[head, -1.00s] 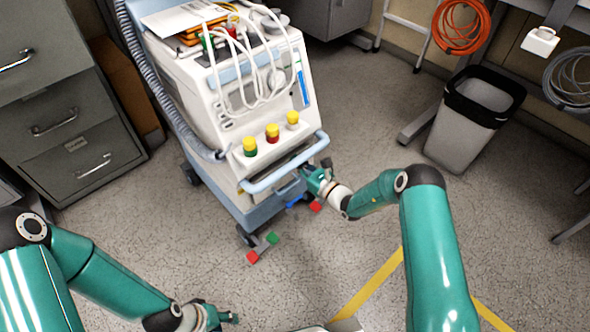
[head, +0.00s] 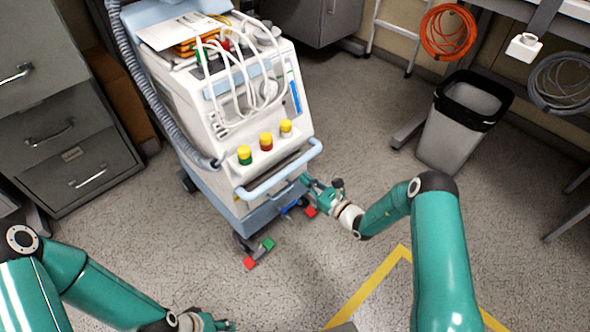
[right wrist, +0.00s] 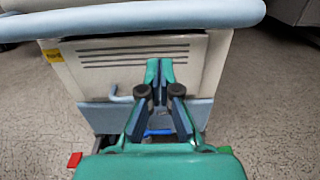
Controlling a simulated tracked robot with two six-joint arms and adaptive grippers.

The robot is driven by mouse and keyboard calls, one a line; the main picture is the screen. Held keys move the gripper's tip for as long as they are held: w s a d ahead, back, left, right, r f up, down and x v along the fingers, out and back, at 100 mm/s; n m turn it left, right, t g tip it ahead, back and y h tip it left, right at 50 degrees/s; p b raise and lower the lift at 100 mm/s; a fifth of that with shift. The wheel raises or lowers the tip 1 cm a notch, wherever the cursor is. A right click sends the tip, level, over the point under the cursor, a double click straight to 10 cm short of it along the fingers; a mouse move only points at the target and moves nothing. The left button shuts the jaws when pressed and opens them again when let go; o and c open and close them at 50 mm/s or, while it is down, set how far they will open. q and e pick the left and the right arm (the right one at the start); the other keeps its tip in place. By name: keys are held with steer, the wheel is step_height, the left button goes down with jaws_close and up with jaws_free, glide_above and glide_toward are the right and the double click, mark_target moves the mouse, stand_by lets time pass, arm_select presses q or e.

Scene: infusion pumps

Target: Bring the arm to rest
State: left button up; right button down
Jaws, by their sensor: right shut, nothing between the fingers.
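My right gripper (head: 310,184) is beside the lower front right corner of the white and blue medical cart (head: 228,112), below its blue handle bar (head: 283,171). In the right wrist view, my right gripper (right wrist: 159,68) is shut with its fingertips together and nothing between them. It points at the cart's vented lower front panel (right wrist: 190,52); I cannot tell whether it touches. My left gripper (head: 212,324) is low at the bottom edge of the head view, partly cut off, over the floor. Its jaws do not show clearly.
Red and green blocks (head: 258,254) show at the cart's base. A grey bin (head: 455,125) stands at the right, and a grey drawer cabinet (head: 62,135) at the left. An orange cable coil (head: 448,32) hangs at the back. Open floor lies between the cart and bin.

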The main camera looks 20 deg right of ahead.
steer(key=p+v, duration=0.1)
steer(key=v, duration=0.6)
steer(key=s+a+f+n+g+y, duration=0.2)
steer(key=s+a+n+g, duration=0.3)
steer(key=s+a+g, duration=0.15)
steer(key=s+a+f+n+g+y, duration=0.2)
steer(key=s+a+n+g+y, duration=0.15)
steer(key=s+a+g, duration=0.35)
steer(key=s+d+f+n+g+h, duration=0.1)
steer(key=s+f+n+g+h, duration=0.2)
steer(key=s+n, duration=0.5)
steer(key=s+d+f+n+g+h, duration=0.1)
steer(key=s+d+n+g+h, duration=0.1)
steer(key=s+n+h, duration=0.55)
step_height(320, 180, up, 32)
steer(key=w+n+t+p, duration=0.1)
steer(key=n+t+p, duration=0.2)
steer(key=p, duration=2.6)
steer(key=shift+w+a+n+y+p, duration=0.15)
steer(key=shift+a+n+y+p, duration=0.25)
steer(key=shift+n, duration=0.3)
steer(key=shift+r, duration=0.1)
